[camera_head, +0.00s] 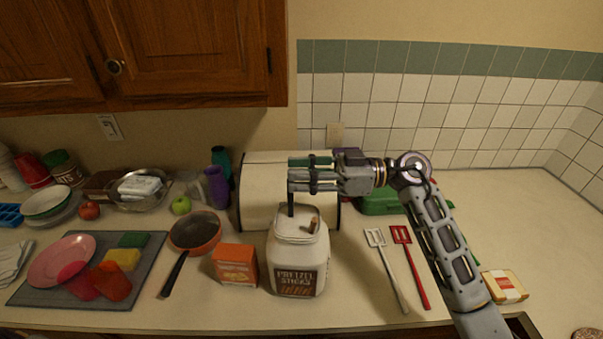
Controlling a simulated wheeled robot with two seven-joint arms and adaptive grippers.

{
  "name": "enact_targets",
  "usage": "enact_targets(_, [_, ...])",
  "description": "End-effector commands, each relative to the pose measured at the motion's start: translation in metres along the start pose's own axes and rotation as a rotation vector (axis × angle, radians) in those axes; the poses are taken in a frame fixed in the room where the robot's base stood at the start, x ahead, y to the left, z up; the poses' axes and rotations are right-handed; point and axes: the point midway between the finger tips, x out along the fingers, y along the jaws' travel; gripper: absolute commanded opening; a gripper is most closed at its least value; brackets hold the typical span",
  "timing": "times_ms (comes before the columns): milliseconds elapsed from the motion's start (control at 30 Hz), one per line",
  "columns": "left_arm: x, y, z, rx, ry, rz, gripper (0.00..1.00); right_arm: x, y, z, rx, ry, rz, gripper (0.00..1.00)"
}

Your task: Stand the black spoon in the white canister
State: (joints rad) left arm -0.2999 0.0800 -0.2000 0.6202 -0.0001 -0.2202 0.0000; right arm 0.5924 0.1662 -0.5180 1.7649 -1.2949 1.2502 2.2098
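The white canister (298,262) with a "Pretzel Sticks" label stands upright near the front of the counter. Its mouth faces up, and a small brown piece shows at its right side. My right gripper (293,181) is above the canister's mouth, reaching in from the right. It appears shut on the black spoon (291,209), whose dark, narrow part hangs down from the fingertips at the left side of the mouth. The spoon's other parts are hidden, and I cannot tell whether its lower end is inside the canister. My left gripper is not in view.
An orange box (235,265) stands just left of the canister, with a dark-handled pan (195,232) beyond it. A large white box-like object (262,175) is behind. A grey spatula (387,265) and a red one (410,262) lie to the right.

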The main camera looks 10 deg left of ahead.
Motion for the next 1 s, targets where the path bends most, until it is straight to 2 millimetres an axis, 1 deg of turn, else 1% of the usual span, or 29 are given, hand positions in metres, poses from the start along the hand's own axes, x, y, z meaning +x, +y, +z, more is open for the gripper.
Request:
enact_targets(367, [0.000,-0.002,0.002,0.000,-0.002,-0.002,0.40,0.000,0.000,0.000,0.000,0.000,0.000,0.38])
enact_targets(567, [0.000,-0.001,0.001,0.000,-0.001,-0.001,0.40,-0.006,0.000,0.000,0.000,-0.001,0.001,0.38])
enact_targets(767, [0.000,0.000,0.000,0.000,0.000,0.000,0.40,-0.022,0.001,0.000,-0.001,-0.002,0.002,0.38])
enact_targets(1000, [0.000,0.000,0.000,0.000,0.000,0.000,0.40,-0.048,0.000,0.001,0.000,-0.003,0.002,0.38])
